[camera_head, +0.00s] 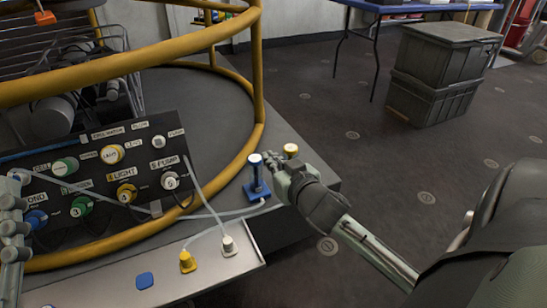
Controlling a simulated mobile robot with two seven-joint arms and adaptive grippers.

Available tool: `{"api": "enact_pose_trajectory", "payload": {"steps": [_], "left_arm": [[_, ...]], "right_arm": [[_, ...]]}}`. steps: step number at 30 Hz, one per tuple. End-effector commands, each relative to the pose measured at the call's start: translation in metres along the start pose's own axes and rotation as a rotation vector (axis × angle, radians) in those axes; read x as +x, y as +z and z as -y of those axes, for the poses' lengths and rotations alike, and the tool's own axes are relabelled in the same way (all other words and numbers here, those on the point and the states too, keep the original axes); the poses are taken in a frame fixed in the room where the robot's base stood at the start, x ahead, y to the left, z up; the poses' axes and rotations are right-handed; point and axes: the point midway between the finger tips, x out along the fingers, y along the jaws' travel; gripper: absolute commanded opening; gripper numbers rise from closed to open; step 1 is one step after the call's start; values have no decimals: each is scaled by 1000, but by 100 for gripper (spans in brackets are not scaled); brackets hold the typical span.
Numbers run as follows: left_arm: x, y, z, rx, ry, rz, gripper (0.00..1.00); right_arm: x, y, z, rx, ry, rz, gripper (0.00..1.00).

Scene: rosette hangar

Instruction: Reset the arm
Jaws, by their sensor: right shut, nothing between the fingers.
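My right arm comes in from the right. My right gripper (278,168) is shut and empty, just right of an upright blue-based lever (257,176) with a pale top, at the platform's edge. I cannot tell whether it touches the lever. A yellow-topped knob (290,150) shows just behind the gripper, its lower part hidden. My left gripper (14,228) shows only in part at the left edge, in front of the black control panel (140,175); its fingertips are not clear.
A light ledge (110,285) below the panel carries a yellow plug (187,262), a white plug (229,245) with a cable and a blue pad (144,280). A yellow rail (150,55) curves around the platform. Grey crates (436,75) stand at the back right; the floor between is clear.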

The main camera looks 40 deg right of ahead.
Motion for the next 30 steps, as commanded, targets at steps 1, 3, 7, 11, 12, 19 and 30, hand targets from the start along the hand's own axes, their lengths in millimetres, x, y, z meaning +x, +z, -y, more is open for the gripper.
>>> {"api": "enact_pose_trajectory", "payload": {"steps": [1, 3, 7, 11, 12, 19, 30], "left_arm": [[0, 1, 0, -1, 0, 10, 45], [0, 3, -1, -1, 1, 20, 45], [0, 4, -1, -2, 1, 30, 45], [0, 5, -1, -2, 1, 30, 45], [0, 5, -1, -2, 1, 30, 45], [0, 5, -1, -2, 1, 30, 45], [0, 4, 0, -1, 1, 27, 45]], "right_arm": [[-6, 0, 0, 1, 0, 2, 0], [-11, 0, 0, 1, 0, 0, 0], [-14, 0, 0, 0, 1, 0, 0], [-14, 0, 0, 0, 1, -1, 0], [-14, 0, 0, 0, 1, -1, 0], [-14, 0, 0, 0, 1, -1, 0], [-43, -24, 93, -14, -231, -116, 0]]}}
